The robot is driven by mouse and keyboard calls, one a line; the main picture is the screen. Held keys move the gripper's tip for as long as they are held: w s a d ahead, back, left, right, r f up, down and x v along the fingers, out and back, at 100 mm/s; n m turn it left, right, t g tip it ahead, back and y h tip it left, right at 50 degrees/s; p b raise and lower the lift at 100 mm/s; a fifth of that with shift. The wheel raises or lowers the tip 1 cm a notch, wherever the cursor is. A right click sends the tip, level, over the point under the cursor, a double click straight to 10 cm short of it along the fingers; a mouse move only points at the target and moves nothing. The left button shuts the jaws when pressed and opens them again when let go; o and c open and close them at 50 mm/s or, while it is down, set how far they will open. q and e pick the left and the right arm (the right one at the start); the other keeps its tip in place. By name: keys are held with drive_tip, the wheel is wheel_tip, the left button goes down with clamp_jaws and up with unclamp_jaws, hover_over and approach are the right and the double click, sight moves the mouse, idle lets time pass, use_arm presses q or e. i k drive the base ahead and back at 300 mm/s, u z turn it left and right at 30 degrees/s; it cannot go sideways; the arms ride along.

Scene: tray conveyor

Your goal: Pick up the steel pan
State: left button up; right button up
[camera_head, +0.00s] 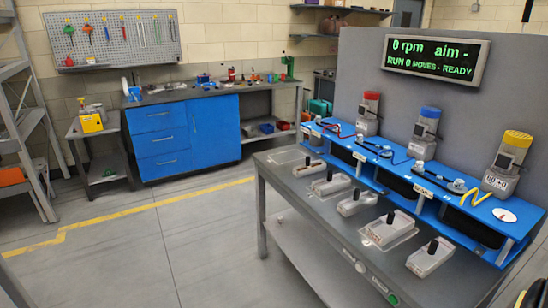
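Several shallow pale pieces with upright black knobs stand in a row on the grey bench at the right. They run from a small one (308,169) at the far end, through a middle one (357,203) and a wider one on a flat base (388,231), to the nearest one (430,258). A flat pale plate (288,156) lies at the bench's far left corner. I cannot tell which of these, if any, is the steel pan. Neither gripper shows in the view.
The grey bench (455,283) carries a blue rack (398,183) with red-, blue- and yellow-topped units. A sign (436,60) reads "0 rpm" and "READY". A blue cabinet (185,137) stands at the back wall, a grey shelf at far left. The floor (150,235) left of the bench is clear.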

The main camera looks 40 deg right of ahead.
sight(309, 168)
drive_tip(key=z, duration=0.2)
drive_tip(key=i, duration=1.95)
drive_tip(key=z, duration=1.45)
drive_tip(key=i, duration=1.15)
drive_tip(key=z, duration=1.25)
drive_tip(key=i, duration=0.25)
drive_tip(key=z, duration=0.25)
